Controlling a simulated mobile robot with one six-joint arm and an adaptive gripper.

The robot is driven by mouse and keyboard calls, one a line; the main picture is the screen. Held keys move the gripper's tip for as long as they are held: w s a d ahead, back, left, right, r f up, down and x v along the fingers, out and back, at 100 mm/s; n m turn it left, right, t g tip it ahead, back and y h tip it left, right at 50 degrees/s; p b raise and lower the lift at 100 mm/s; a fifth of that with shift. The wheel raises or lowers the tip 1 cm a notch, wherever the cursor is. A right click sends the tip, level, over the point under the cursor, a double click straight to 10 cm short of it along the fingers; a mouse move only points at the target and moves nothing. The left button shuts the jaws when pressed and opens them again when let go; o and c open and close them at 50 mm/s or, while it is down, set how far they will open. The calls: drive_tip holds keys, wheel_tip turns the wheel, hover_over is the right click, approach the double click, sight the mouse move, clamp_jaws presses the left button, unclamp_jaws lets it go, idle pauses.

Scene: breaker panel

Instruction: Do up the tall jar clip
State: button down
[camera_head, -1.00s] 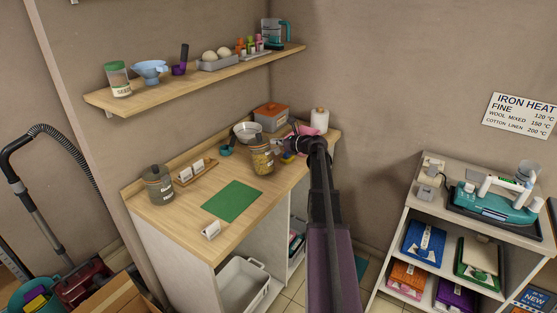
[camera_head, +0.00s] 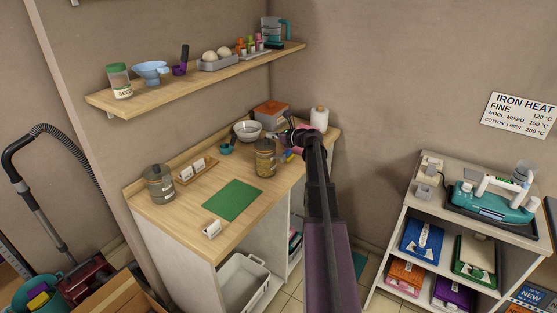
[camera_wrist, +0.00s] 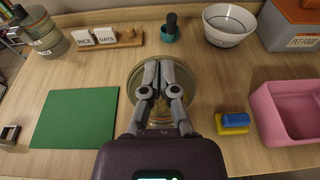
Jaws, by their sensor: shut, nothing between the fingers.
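The tall glass jar (camera_head: 265,163) stands upright on the wooden counter, with pasta-like yellow contents and a lid on top. In the wrist view my gripper (camera_wrist: 158,64) is shut and empty, its fingertips directly above the jar lid (camera_wrist: 194,84). My fingers and palm cover the middle of the lid and the near side of the jar. The clip cannot be made out, so I cannot tell whether it is fastened. In the head view my gripper (camera_head: 284,138) is just above and right of the jar. I cannot tell whether it touches.
A green mat (camera_wrist: 74,119) lies left of the jar, and a shorter jar (camera_wrist: 43,33) stands further left. A white bowl (camera_wrist: 229,26), a teal scoop (camera_wrist: 169,32) and label blocks are behind.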

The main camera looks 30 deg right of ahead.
drive_tip(key=shift+s+f, duration=0.1)
drive_tip(key=shift+s+d+f+b, duration=0.15)
drive_tip(key=shift+s+f+b, duration=0.2)
drive_tip(key=shift+b, duration=0.1)
drive_tip(key=shift+r, duration=0.15)
idle(0.5)
drive_tip(key=shift+s+d+r+p, duration=0.3)
drive_tip(key=shift+s+r+p, duration=0.5)
drive_tip(key=shift+p, duration=0.1)
drive_tip(key=s+r+p, duration=0.1)
drive_tip(key=s+d+r+p, duration=0.1)
drive_tip(key=s+p, duration=0.1)
drive_tip(key=shift+s+d+r, duration=0.1)
drive_tip(key=shift+d+r, duration=0.1)
drive_tip(key=shift+r, duration=0.2)
drive_tip(key=shift+a, duration=0.1)
